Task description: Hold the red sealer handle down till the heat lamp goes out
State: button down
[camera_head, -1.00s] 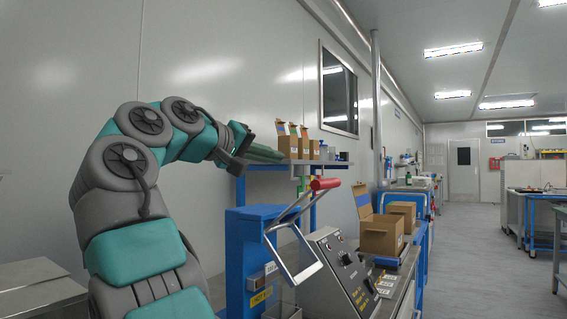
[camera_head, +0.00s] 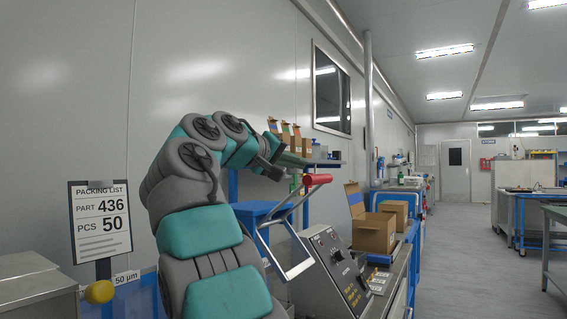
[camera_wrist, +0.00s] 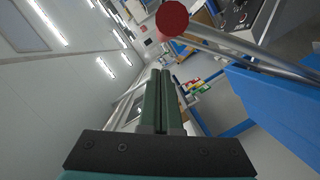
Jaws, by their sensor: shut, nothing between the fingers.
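The sealer's red handle (camera_head: 317,180) sits at the top of its metal lever arm, which is raised. The handle's round red end also shows in the wrist view (camera_wrist: 172,17), near the top. My gripper (camera_head: 303,165) is shut and empty, a little above and left of the handle in the head view. Its green fingers (camera_wrist: 159,88) lie side by side in the wrist view, with the handle apart from them. The blue sealer body (camera_head: 250,212) stands partly behind my arm. The control panel (camera_head: 335,268) has several dark knobs. I cannot make out a lit heat lamp.
A packing list sign (camera_head: 99,222) and a yellow knob (camera_head: 99,291) stand at left. An open cardboard box (camera_head: 373,232) is on the bench right of the panel. Small boxes (camera_head: 290,138) stand on a shelf behind my gripper. The aisle at right is clear.

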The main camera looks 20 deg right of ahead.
jog(key=shift+s+d+f+b, duration=0.6)
jog(key=shift+s+f+b, duration=0.2)
jog(key=shift+f+b, duration=0.2)
jog(key=shift+r, duration=0.1)
